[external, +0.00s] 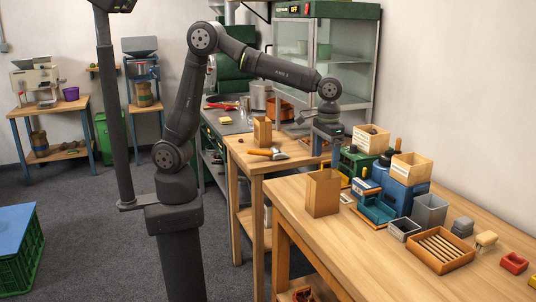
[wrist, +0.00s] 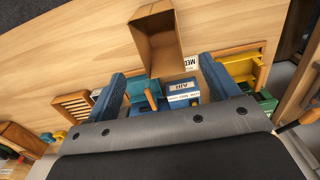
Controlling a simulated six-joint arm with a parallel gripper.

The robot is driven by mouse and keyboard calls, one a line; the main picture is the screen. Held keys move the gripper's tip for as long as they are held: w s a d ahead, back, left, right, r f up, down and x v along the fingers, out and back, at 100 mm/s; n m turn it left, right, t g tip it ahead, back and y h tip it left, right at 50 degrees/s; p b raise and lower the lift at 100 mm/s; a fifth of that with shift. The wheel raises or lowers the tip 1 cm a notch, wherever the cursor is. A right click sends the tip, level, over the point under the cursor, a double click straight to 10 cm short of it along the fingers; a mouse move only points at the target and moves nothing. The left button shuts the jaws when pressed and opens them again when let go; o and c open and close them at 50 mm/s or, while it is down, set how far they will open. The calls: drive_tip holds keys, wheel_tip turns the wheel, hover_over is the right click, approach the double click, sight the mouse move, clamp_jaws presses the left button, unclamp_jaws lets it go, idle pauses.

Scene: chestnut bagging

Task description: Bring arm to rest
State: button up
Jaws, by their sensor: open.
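My gripper (external: 327,152) hangs from the wrist of my bent arm, fingers pointing down, above the far end of the wooden table (external: 385,270). In the wrist view my gripper (wrist: 162,66) has its two blue fingers wide apart, with nothing held between them. An open brown paper bag (external: 322,193) stands upright on the table, below my gripper and toward the camera. The bag also shows in the wrist view (wrist: 158,42), beyond the fingertips and apart from them.
A blue machine (external: 404,196) and a green machine (external: 357,163) with wooden boxes stand right of my gripper. A slatted wooden tray (external: 441,249) and a grey bin (external: 429,211) are nearby. A side table holds another brown bag (external: 262,131) and a scoop (external: 268,152). The near tabletop is clear.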

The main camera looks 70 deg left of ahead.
sight(325, 176)
wheel_tip(325, 176, down, 12)
drive_tip(key=shift+r, duration=0.1)
wheel_tip(325, 176, up, 2)
drive_tip(key=shift+r, duration=0.85)
